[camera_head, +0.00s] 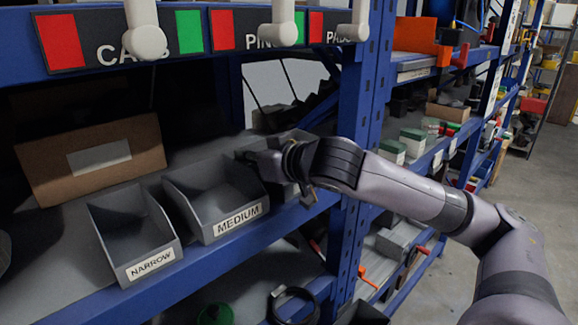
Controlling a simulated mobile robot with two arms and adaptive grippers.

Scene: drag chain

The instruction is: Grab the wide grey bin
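A grey bin (288,138) stands on the blue shelf to the right of the MEDIUM bin. Most of it, including any label, is hidden behind my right gripper, so I cannot read whether it is the wide one. My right gripper (262,163) reaches in from the right and is at this bin's front, near the MEDIUM bin's right wall. Its fingers are dark and partly covered by its own body, so I cannot tell whether they are open, shut or touching the bin. My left gripper is not in view.
The grey MEDIUM bin (213,198) and NARROW bin (133,235) stand empty to the left. A brown cardboard box (92,160) is behind them. A blue upright (352,135) rises close behind my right wrist. Signs and white knobs (146,41) hang above.

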